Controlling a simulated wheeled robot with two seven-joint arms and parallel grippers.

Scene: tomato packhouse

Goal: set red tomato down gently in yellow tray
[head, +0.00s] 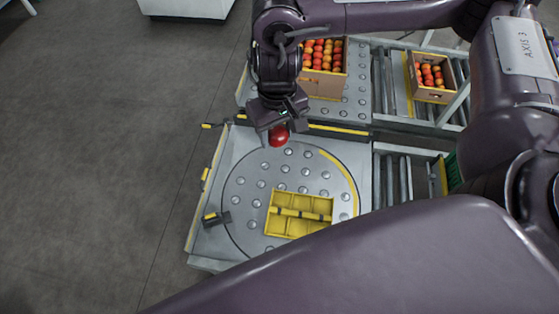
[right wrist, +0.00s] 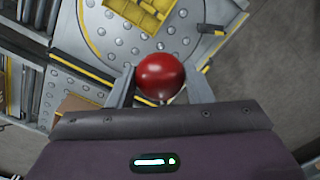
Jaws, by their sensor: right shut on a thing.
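A red tomato (head: 279,136) is held in my right gripper (head: 277,137), which points down over the back part of a round ball-studded turntable. In the right wrist view the tomato (right wrist: 160,76) sits between the two grey fingers of the gripper (right wrist: 160,85), shut on it. The yellow tray (head: 299,213) lies on the turntable, nearer the front and a little to the right of the tomato. It has several compartments, and those in sight look empty. In the right wrist view the tray (right wrist: 142,14) is cut off at the top edge. My left gripper does not show.
A cardboard box (head: 324,85) of red and orange tomatoes stands behind the turntable (head: 243,183). Another box (head: 432,93) of tomatoes stands on the roller conveyor at the back right. A small dark block (head: 217,220) is at the turntable's left. Grey floor lies open at the left.

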